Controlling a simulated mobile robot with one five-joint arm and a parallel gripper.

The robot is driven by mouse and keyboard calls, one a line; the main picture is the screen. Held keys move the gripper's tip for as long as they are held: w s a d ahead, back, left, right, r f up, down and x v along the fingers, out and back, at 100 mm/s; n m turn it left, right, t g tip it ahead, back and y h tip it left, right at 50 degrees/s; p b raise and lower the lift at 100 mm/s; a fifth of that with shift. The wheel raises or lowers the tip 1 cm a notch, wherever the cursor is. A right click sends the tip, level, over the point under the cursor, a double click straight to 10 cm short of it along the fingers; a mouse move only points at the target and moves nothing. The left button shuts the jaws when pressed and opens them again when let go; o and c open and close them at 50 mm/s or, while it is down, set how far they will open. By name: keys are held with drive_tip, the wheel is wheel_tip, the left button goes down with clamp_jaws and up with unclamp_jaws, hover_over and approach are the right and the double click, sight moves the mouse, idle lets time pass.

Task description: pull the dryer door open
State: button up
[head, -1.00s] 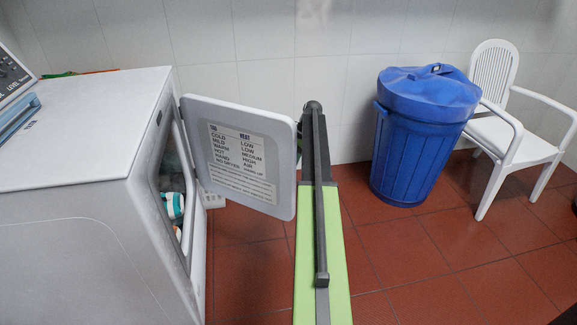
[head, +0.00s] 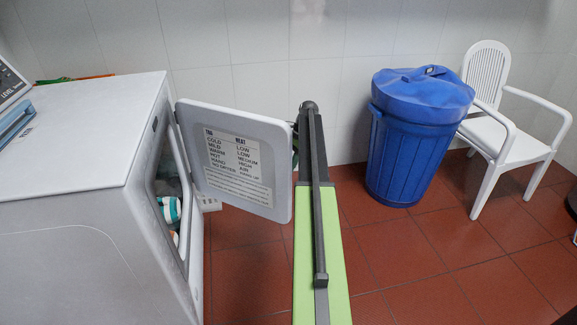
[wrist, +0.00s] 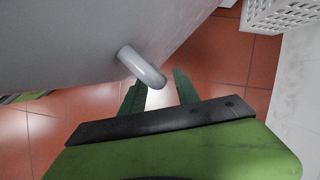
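The dryer (head: 80,215) stands at the left in the head view. Its door (head: 238,160) is swung wide out to the right, showing a label on its inner face, and the drum opening is exposed. In the wrist view the door's grey outer face (wrist: 90,35) fills the upper left, with a rounded grey handle (wrist: 142,68) sticking out. My gripper (wrist: 159,87) is open. The handle lies near the left fingertip, partly in front of it; I cannot tell whether they touch. In the head view my gripper is hidden at the arm's far end, by the door's outer edge.
A blue lidded bin (head: 408,140) and a white plastic chair (head: 500,130) stand against the tiled wall at the right. Clothes (head: 171,210) show inside the dryer. A white basket (wrist: 282,15) is at the wrist view's upper right. Red tiled floor is clear in front of the bin.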

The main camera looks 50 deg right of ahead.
drive_tip(key=p+v, duration=1.3)
drive_tip(key=v, duration=0.3)
drive_tip(key=shift+p, duration=0.3)
drive_tip(key=shift+a, duration=0.1)
